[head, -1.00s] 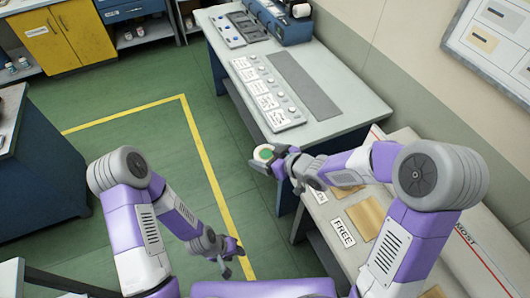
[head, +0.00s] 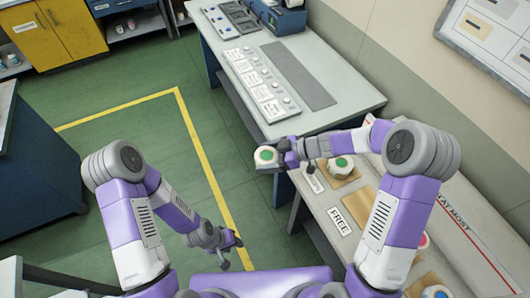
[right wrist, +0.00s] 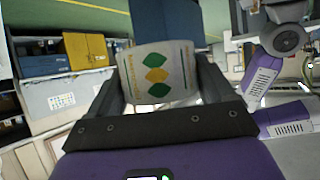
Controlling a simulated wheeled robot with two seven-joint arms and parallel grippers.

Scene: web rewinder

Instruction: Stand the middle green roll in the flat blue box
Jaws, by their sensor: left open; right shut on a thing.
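A white roll with a green centre (head: 265,155) is held upright in my right gripper (head: 277,156), beyond the near end of the bench and over the floor. In the right wrist view the roll (right wrist: 158,72) sits between the fingers, its side showing green and yellow diamonds. A second green-centred roll (head: 341,164) stands on a tan pad on the bench, partly behind my right forearm. I cannot tell which of these is the middle one. My left gripper (head: 231,247) is open and empty, low over the green floor. I cannot pick out the flat blue box with certainty.
The bench (head: 312,207) has an empty tan pad (head: 362,207) beside a FREE label (head: 340,221). A red-topped roll (head: 422,241) and another roll (head: 435,291) stand nearer. A grey-topped table (head: 345,98) with a control panel (head: 262,82) lies beyond. Floor at left is clear.

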